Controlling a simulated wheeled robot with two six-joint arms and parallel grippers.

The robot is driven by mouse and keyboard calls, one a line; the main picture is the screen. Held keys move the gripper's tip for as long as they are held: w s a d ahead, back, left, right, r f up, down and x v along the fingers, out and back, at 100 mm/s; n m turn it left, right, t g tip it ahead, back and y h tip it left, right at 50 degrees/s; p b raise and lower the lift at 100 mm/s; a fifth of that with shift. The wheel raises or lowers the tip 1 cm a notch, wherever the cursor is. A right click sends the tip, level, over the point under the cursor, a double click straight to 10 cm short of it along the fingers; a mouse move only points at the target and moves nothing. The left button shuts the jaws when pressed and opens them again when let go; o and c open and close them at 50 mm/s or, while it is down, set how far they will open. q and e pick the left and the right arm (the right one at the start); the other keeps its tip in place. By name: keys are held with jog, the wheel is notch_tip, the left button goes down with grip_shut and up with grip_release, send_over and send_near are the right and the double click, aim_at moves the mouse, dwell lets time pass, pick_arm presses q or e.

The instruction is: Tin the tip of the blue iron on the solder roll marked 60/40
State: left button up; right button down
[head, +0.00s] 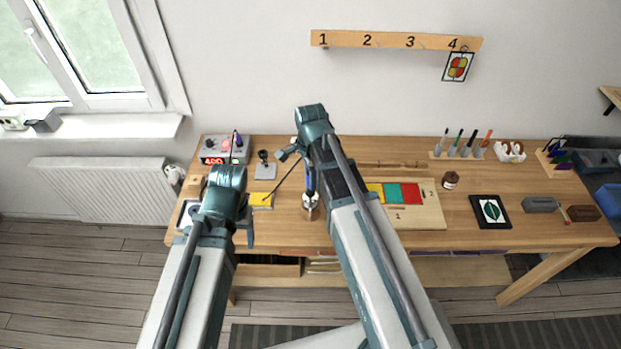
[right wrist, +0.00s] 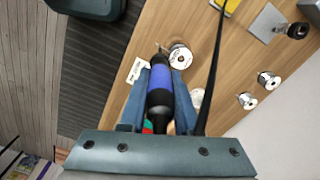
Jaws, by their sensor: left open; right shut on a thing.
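The blue iron (right wrist: 161,88) is held between the fingers of my right gripper (right wrist: 160,100), with its tip pointing down toward the table. In the right wrist view the tip is beside or over the edge of a solder roll (right wrist: 181,58); I cannot tell whether they touch. A small white label (right wrist: 137,71) lies next to that roll, its print too small to read. In the head view the blue iron (head: 310,179) is above a roll (head: 310,204). My left gripper (head: 246,222) is open and empty near the table's front left.
Two more rolls (right wrist: 247,101) (right wrist: 269,80) stand apart from the iron. The black cable (right wrist: 214,75) runs beside my right gripper. A yellow pad (head: 262,199), a grey stand (head: 265,169) and a station with a red display (head: 212,160) are at the left. A coloured panel (head: 425,208) lies right.

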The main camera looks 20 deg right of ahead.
jog(key=shift+f+b, duration=0.3)
jog(key=shift+f, duration=0.05)
dwell(0.7)
dwell(1.2)
